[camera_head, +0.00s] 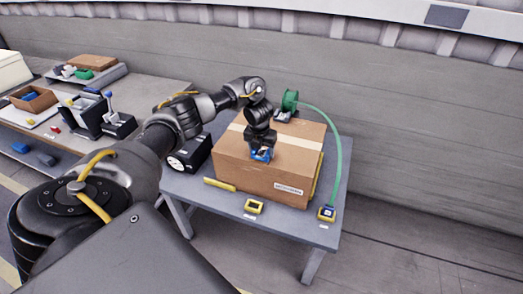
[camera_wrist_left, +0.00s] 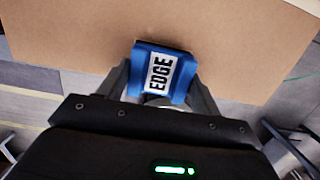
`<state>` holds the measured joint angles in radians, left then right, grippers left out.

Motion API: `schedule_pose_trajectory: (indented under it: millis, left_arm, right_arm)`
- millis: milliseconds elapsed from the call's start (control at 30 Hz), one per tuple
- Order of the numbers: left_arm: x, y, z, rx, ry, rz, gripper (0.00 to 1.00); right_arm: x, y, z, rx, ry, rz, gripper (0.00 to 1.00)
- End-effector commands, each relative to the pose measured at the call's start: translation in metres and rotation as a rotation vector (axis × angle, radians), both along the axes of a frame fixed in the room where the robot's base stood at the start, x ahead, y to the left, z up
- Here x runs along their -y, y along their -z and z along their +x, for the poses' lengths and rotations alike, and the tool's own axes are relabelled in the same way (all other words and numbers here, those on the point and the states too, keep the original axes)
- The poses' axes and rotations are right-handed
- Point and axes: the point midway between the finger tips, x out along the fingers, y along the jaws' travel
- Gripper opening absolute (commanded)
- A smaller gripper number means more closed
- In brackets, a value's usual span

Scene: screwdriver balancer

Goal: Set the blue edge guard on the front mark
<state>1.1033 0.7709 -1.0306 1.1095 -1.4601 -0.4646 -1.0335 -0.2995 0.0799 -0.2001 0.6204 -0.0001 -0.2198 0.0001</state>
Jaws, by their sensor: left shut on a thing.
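The blue edge guard (camera_wrist_left: 161,72) has a white label reading EDGE and fills the space between the fingers of my left gripper (camera_wrist_left: 163,88) in the wrist view. In the head view the left gripper (camera_head: 261,148) holds the guard (camera_head: 260,155) at the upper front part of the cardboard box (camera_head: 240,168). I cannot tell whether the guard touches the box. A front mark cannot be made out; the gripper and guard may cover it. My right gripper is not in view.
The box stands on a grey table (camera_head: 290,220).

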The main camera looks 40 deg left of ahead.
Motion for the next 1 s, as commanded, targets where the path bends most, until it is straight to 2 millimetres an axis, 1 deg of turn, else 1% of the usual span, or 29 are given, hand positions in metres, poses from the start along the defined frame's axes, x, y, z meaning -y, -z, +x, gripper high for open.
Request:
schedule_pose_trajectory:
  millis: [300,800,1000]
  left_arm:
    - [0.0001,0.0001,0.0,0.0,0.0,0.0,0.37]
    - [0.0002,0.0088,0.0,0.0,0.001,0.0,0.37]
    - [0.0002,0.0084,0.0,0.0,0.0,-0.001,0.37]
  right_arm:
    - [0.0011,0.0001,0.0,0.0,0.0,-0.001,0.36]
    - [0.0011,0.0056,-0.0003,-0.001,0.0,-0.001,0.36]
    - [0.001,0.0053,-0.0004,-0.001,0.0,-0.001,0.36]
